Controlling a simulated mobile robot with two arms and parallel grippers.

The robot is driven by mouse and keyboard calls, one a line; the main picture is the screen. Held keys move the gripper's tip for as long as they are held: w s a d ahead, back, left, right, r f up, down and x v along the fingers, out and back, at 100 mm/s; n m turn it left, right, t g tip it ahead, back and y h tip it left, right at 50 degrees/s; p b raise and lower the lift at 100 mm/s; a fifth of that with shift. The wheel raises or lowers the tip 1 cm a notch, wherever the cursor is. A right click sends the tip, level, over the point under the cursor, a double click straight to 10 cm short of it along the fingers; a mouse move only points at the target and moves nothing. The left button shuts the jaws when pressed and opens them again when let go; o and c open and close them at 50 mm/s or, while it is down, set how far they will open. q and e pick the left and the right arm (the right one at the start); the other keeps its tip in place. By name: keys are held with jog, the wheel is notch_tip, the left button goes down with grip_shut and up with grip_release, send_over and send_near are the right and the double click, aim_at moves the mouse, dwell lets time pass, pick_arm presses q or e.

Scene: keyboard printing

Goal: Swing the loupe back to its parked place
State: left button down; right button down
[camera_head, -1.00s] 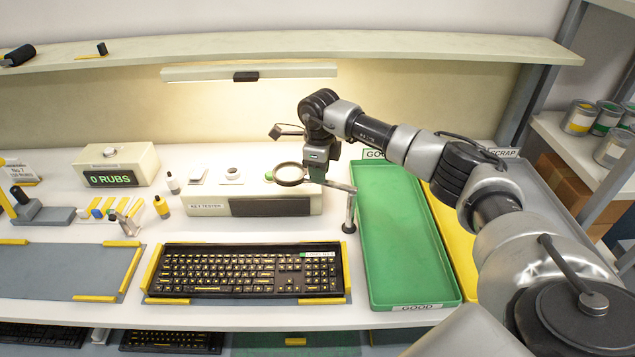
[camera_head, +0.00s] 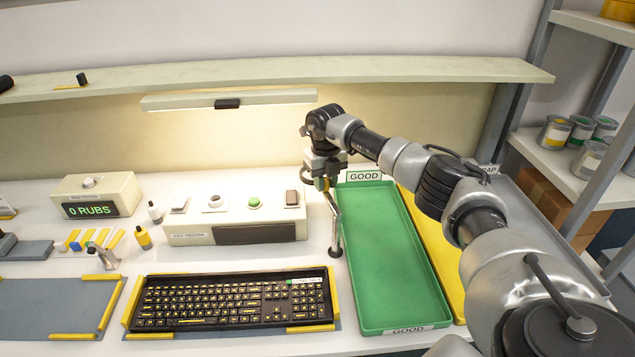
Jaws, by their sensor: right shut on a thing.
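The loupe's stand post (camera_head: 334,228) rises from a small dark base on the white bench, between the key tester and the green tray. My right gripper (camera_head: 322,182) is shut on the loupe above the post's top, pointing down. The loupe's ring is mostly hidden behind the gripper; a dark bit of its rim (camera_head: 306,185) seems to show at the gripper's left. My left gripper is not in view.
The key tester (camera_head: 235,233) stands left of the post. A black keyboard (camera_head: 232,301) lies in front, held by yellow strips. The green GOOD tray (camera_head: 393,270) is right of the post, with a yellow tray (camera_head: 431,241) beyond it.

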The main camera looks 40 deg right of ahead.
jog(key=shift+s+d+m+p, duration=0.2)
jog(key=shift+d+m, duration=0.35)
jog(key=shift+m, duration=0.2)
jog(key=shift+s+d+m+p, duration=0.2)
jog(key=shift+d+m, duration=0.3)
jog(key=shift+m, duration=0.25)
jog(key=c, duration=0.9)
grip_release()
jog(key=shift+s, duration=0.1)
jog(key=s+d+r+b, duration=0.1)
jog(key=s+r, duration=0.2)
jog(key=s+d+r+b, duration=0.2)
jog(key=s+r, duration=0.2)
jog(key=s+d+r+b, duration=0.1)
jog(key=s+r, duration=0.2)
jog(key=r, duration=0.1)
jog(key=shift+s+d+b, duration=0.25)
jog(key=shift+s+b, duration=0.1)
jog(key=shift+s, duration=0.05)
